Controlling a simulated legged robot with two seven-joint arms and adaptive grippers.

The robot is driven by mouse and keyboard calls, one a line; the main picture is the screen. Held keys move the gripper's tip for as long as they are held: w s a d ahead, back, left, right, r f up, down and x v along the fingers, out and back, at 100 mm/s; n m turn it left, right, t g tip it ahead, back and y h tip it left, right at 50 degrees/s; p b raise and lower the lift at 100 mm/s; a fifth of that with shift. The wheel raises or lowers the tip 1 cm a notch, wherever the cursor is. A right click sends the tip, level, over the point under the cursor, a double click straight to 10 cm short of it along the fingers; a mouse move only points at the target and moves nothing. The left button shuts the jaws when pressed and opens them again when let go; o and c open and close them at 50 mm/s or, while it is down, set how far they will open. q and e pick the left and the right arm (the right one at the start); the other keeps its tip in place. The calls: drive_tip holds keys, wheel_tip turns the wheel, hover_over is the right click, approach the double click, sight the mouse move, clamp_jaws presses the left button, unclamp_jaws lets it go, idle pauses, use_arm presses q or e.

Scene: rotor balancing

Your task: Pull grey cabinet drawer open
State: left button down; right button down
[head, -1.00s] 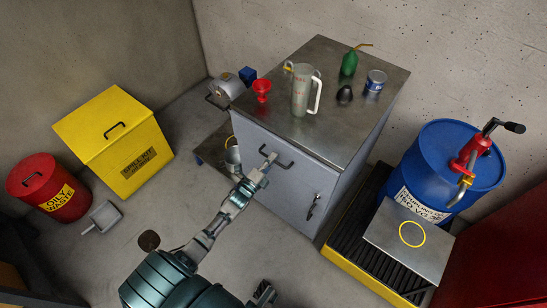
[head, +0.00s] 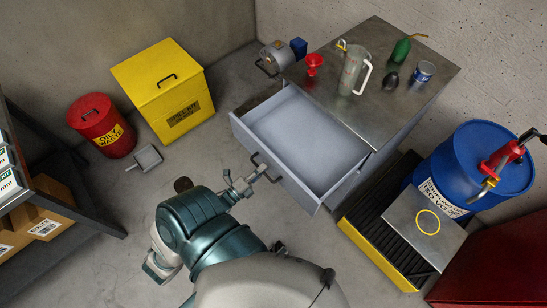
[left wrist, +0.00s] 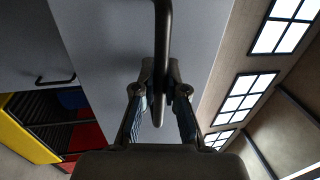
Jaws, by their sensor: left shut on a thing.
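The grey cabinet (head: 425,112) stands against the back wall with its top drawer (head: 300,135) pulled well out. The drawer's inside is pale grey and looks empty. My left gripper (head: 264,172) is at the dark bar handle (head: 256,160) on the drawer front. In the left wrist view, the handle (left wrist: 162,40) runs down between the two fingers of the left gripper (left wrist: 163,98), which are shut on it. The grey drawer front (left wrist: 105,50) fills the area behind. Small dark parts low in the head view may belong to my right gripper; its jaws cannot be made out.
On the cabinet top stand a clear jug (head: 352,72), a red funnel (head: 314,64), a green oil can (head: 401,50) and a blue tin (head: 424,72). A yellow bin (head: 165,95) and red can (head: 102,125) stand left. A blue drum (head: 480,165) stands right.

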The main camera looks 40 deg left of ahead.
use_arm(q)
drive_tip(key=shift+v, duration=1.8)
drive_tip(key=shift+d, duration=0.1)
drive_tip(key=c, duration=1.2)
unclamp_jaws()
drive_tip(key=shift+w+r, duration=0.1)
drive_tip(key=shift+r, duration=0.05)
drive_tip(key=v, duration=1.2)
